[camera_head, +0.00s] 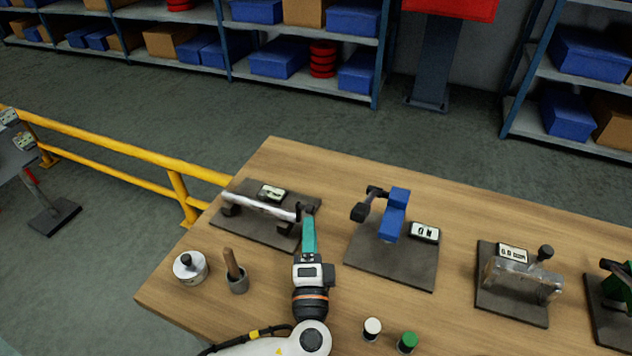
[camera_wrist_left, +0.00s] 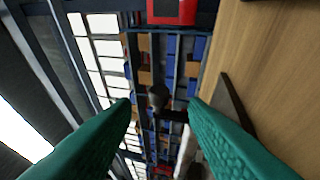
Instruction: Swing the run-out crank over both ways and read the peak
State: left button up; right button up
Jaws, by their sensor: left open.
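The run-out fixture stands on a dark plate (camera_head: 240,229) at the table's left, with a pale horizontal shaft (camera_head: 258,206) and a small gauge display (camera_head: 271,193), its figures too small to read. A dark crank (camera_head: 304,209) sits at the shaft's right end. My left gripper (camera_head: 308,222) has teal fingers and reaches the crank from the front. In the left wrist view my gripper (camera_wrist_left: 160,104) is open, and the crank's dark round knob (camera_wrist_left: 158,94) shows between the fingertips, apart from both. Contact cannot be made out. My right gripper is not in view.
A blue-topped fixture (camera_head: 394,213) with a display (camera_head: 425,232) stands right of the gripper. Further right is a metal block fixture (camera_head: 520,278). A round metal pot (camera_head: 190,267) and a wood-handled cup (camera_head: 236,275) stand front left. White (camera_head: 372,328) and green-capped (camera_head: 407,342) cylinders stand in front.

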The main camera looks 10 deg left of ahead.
aim_at(310, 213)
pick_arm(q)
jog(key=shift+w+r, duration=0.1)
jog(key=shift+w, duration=0.45)
jog(key=p+x, duration=0.2)
jog(key=x, duration=0.3)
jog(key=shift+w+a+r, duration=0.15)
jog(key=shift+w+r, duration=0.05)
jog(key=shift+w, duration=0.15)
jog(key=shift+w+a, duration=0.1)
jog(key=shift+w, duration=0.5)
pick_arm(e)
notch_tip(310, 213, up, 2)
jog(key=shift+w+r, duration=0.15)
pick_arm(q)
grip_shut()
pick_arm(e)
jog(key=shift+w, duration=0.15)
